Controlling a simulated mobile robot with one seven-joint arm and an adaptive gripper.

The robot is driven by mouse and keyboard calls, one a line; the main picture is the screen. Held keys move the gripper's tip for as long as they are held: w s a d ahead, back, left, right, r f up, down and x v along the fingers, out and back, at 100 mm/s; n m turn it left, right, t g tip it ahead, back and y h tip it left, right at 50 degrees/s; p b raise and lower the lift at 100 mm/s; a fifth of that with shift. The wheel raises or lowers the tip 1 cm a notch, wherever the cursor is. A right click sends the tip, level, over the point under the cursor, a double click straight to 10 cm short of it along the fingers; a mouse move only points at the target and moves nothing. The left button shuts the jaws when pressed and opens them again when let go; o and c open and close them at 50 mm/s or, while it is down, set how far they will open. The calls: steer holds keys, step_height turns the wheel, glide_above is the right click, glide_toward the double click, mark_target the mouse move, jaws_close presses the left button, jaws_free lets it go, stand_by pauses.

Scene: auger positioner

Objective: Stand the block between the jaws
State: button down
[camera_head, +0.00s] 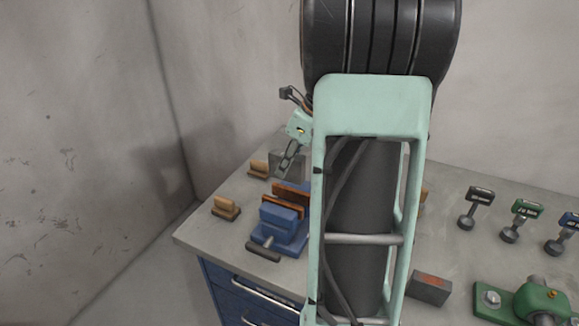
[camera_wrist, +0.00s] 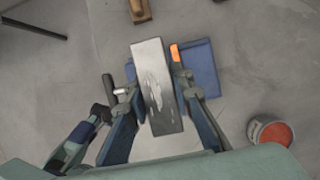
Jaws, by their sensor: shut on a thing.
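The grey metal block (camera_head: 287,164) is held by my gripper (camera_head: 291,156) above the bench, near the back of the blue vise (camera_head: 284,232). The vise's brown-orange jaws (camera_head: 285,205) stand apart with a gap between them. In the wrist view the block (camera_wrist: 158,90) is between my two fingers (camera_wrist: 157,84), which press on its left and right sides. It covers the middle of the vise (camera_wrist: 200,68), with one orange jaw edge showing at its right. How high the block's lower end is over the jaws cannot be told.
Wooden-handled pieces (camera_head: 226,208) stand left of the vise. A dark box (camera_head: 430,288) with a red mark lies at the right, near a green machine (camera_head: 540,303). Several small stands line the back right. A red-topped can (camera_wrist: 271,132) shows in the wrist view. My arm hides the bench middle.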

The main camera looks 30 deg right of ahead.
mark_target(287, 178)
steer(key=shift+w+r+p, duration=0.1)
steer(key=shift+r+p, duration=0.15)
steer(key=shift+p, duration=0.1)
steer(key=shift+f+b, duration=1.45)
steer(key=shift+f, duration=1.15)
steer(key=shift+f+b, duration=0.6)
steer(key=shift+f, duration=0.5)
steer(key=c, duration=1.6)
jaws_free()
steer(key=shift+s+f, duration=0.2)
steer(key=v, duration=1.2)
steer(key=shift+w+d+r, duration=0.1)
